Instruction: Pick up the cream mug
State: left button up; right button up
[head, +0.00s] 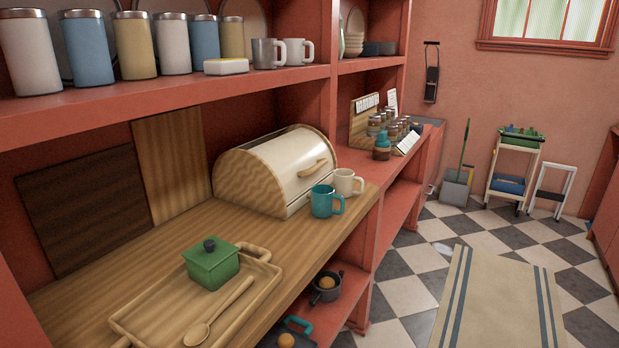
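The cream mug (345,182) stands upright on the wooden counter (150,262), near the counter's right end. Its handle points right. A teal mug (322,202) stands just in front of it and to the left, close to it, with its handle also to the right. The mugs stand by the right end of a bread box (272,170) with a cream roll front. Neither of my grippers shows in the head view.
A wooden tray (128,318) on the counter holds a green lidded pot (211,264) and a wooden spoon (216,314). The upper shelf (160,96) with several canisters (174,44) overhangs the counter. Open checkered floor (405,292) and a striped rug (500,300) lie to the right.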

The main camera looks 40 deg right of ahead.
aim_at(343, 179)
jog(key=z, duration=1.35)
jog(key=u, duration=0.35)
jog(key=i+l+u, duration=0.25)
jog(key=u, duration=0.2)
jog(key=i+l+u, duration=0.2)
jog(key=l+u, duration=0.25)
